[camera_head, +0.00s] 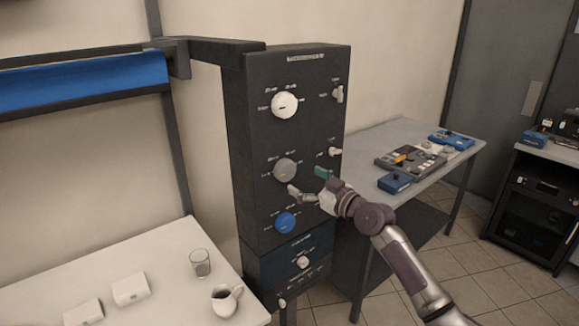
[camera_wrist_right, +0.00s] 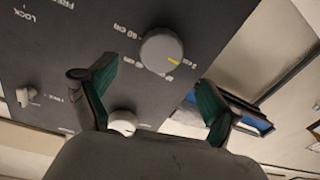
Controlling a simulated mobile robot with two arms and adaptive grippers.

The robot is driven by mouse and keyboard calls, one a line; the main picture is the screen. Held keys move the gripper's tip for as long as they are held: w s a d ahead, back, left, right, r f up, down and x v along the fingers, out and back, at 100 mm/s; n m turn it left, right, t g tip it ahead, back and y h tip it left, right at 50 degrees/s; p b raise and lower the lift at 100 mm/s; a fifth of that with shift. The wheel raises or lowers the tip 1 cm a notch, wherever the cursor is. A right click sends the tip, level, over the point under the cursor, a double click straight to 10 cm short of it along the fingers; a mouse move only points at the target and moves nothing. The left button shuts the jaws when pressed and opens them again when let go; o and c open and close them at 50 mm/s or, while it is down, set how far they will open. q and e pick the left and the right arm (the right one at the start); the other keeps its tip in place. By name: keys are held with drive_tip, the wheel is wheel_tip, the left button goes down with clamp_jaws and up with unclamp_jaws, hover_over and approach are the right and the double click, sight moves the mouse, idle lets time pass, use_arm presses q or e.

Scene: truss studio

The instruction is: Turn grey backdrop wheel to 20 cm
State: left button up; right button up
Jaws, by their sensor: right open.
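The grey backdrop wheel (camera_head: 285,169) is on the front of a dark control column (camera_head: 258,140), between a white wheel (camera_head: 285,104) above and a blue wheel (camera_head: 285,223) below. In the right wrist view the grey wheel (camera_wrist_right: 160,52) has a yellow mark pointing toward a label at its right, too small to read surely; a "60 cm" label is at its left. My right gripper (camera_head: 307,181) is open just in front of the column, right of and slightly below the wheel. In the wrist view its green-padded fingers (camera_wrist_right: 157,88) are spread, apart from the wheel.
Small lever knobs (camera_head: 335,152) are on the column to the right of the wheels. A white table (camera_head: 150,275) with a glass (camera_head: 200,263) and a jug (camera_head: 225,300) stands at the left. A grey table (camera_head: 375,150) with a console (camera_head: 415,158) stands behind at the right.

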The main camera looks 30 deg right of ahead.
sight(289, 172)
drive_tip(key=w, duration=0.2)
drive_tip(key=w+p, duration=0.1)
drive_tip(key=w, duration=0.1)
drive_tip(key=w+a, duration=0.1)
drive_tip(key=w, duration=0.1)
drive_tip(key=shift+w, duration=0.15)
use_arm(q)
drive_tip(key=shift+s+a+r, duration=0.15)
drive_tip(key=shift+a+r, duration=0.1)
drive_tip(key=shift+r, duration=0.25)
drive_tip(key=shift+s+a+r, duration=0.15)
drive_tip(key=shift+a+r, duration=0.05)
drive_tip(key=shift+r, duration=0.3)
use_arm(e)
drive_tip(key=c, duration=1.1)
drive_tip(key=shift+c, duration=0.2)
